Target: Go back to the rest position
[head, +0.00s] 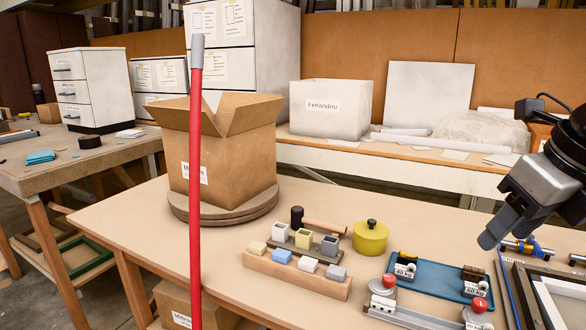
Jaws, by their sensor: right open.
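My right gripper (500,222) hangs at the right side of the head view, its arm coming in from the right edge. It is open, points down to the left, and I see nothing between its fingers. It appears above the right part of the workbench (130,222), near a blue tray (436,283). Its height above the tray is hard to tell. My left gripper is not in view.
A red pole (196,200) stands upright at centre left. Behind it an open cardboard box (250,150) sits on a round turntable (222,213). A wooden block rack (298,275), a yellow pot (370,238) and a framed panel (545,300) lie nearer the right arm.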

